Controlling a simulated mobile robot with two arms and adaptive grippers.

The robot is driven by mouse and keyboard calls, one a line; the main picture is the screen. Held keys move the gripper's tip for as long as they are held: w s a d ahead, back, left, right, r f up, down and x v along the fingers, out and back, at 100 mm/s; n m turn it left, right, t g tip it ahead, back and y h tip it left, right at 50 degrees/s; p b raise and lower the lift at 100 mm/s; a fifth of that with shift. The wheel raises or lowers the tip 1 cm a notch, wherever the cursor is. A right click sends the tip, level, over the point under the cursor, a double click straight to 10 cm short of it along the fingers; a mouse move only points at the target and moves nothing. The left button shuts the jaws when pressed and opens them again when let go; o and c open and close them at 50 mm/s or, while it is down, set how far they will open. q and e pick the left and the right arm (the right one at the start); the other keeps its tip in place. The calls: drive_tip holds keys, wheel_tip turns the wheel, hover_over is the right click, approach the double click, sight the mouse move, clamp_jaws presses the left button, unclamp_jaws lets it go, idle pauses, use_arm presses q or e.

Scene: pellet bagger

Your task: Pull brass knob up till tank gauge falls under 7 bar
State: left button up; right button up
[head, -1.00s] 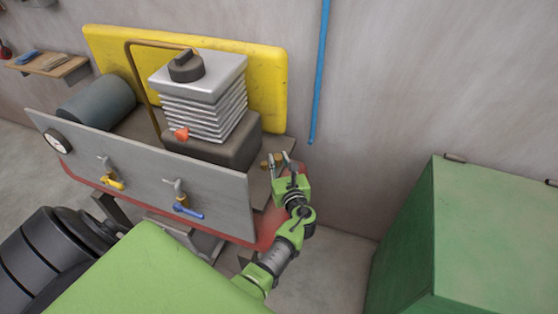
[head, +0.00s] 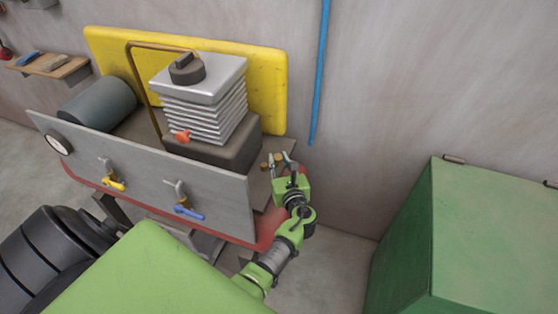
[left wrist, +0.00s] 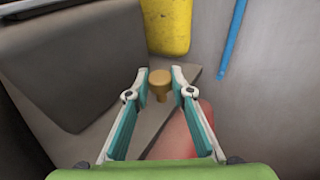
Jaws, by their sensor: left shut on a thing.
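The brass knob (left wrist: 160,80) stands on the end of the machine's base, between the fingertips of my left gripper (left wrist: 161,76) in the left wrist view. In the head view my left gripper (head: 284,162) is at the right end of the machine, shut on the knob, which is small and partly covered there. My right gripper is not in view.
The grey panel (head: 145,170) carries a yellow-handled valve (head: 112,181) and a blue-handled valve (head: 187,212). A ribbed metal block (head: 205,105) and a grey tank (head: 95,100) stand behind it. A blue pipe (head: 318,75) runs down the wall. A green box (head: 490,240) stands at right.

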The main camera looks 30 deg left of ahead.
use_arm(q)
drive_tip(key=shift+w+a+r, duration=0.1)
drive_tip(key=shift+w+r, duration=0.1)
drive_tip(key=shift+r, duration=0.25)
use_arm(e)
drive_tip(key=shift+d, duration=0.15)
use_arm(q)
drive_tip(key=o, duration=1)
drive_tip(key=shift+o, duration=0.8)
drive_tip(key=shift+s+f, duration=0.1)
drive_tip(key=shift+f, duration=0.05)
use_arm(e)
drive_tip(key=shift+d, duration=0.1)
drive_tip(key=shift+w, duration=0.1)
use_arm(q)
drive_tip(key=v, duration=0.7)
drive_tip(key=shift+s+d, duration=0.2)
